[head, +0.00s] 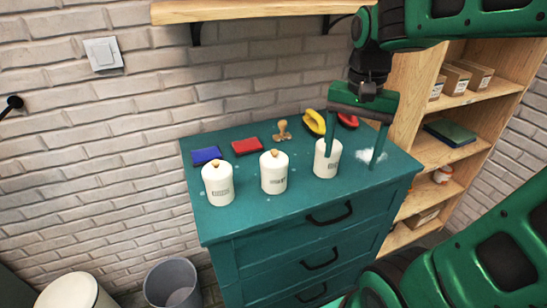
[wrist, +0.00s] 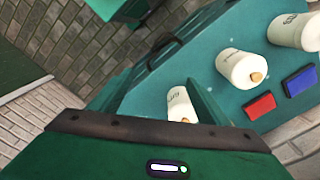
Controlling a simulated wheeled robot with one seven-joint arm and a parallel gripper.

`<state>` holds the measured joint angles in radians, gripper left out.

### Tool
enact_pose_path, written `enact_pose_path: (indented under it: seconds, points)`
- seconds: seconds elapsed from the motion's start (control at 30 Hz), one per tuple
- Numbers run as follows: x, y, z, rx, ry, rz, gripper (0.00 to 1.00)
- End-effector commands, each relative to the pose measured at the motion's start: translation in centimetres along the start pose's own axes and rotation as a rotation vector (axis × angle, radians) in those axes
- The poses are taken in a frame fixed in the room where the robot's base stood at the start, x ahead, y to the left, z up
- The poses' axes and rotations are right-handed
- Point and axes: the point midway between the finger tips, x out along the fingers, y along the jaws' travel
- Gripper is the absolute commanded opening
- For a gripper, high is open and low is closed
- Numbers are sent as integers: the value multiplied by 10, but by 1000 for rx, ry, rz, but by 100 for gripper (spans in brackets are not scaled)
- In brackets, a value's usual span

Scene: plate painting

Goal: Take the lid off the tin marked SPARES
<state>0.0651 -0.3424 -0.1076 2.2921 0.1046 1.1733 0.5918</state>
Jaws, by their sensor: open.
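Three white tins with small dark labels stand upright in a row on a teal chest of drawers: a left tin (head: 218,184), a middle tin (head: 274,173) and a right tin (head: 327,160). The lettering is too small to tell which is SPARES. The left and middle tins have lids with wooden knobs; the right tin's knob shows in the wrist view (wrist: 186,120). My gripper (head: 354,156) is open and empty, pointing down at the right tin. One finger overlaps that tin's top in the head view; the other is to its right. I cannot tell whether they touch.
A wooden shelf unit (head: 425,150) stands close on the right.

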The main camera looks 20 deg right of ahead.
Motion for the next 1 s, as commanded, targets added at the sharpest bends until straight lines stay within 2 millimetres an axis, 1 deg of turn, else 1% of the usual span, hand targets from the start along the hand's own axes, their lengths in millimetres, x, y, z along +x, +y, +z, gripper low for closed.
enact_pose_path:
  seconds: [0.03,0.07,0.1,0.17,0.2,0.3,0.4,0.5,0.57,0.67,0.8,0.9,1.0]
  points:
    - [-12,-29,-3,39,2,1,70]
    - [-19,-44,-4,74,2,1,70]
    - [-27,-64,-3,116,2,1,70]
    - [-38,-92,0,176,1,0,70]
    - [-45,-109,2,213,1,-1,70]
    - [-58,-144,10,292,-2,-2,70]
    - [-66,-167,17,349,-5,-2,70]
    - [-70,-179,22,380,-6,-2,70]
    - [-68,-182,23,391,-7,-1,70]
    - [-56,-182,23,398,-8,2,70]
    - [-35,-181,23,399,-8,1,70]
    - [-23,-181,22,399,-8,0,70]
    - [-18,-181,22,399,-7,-2,70]
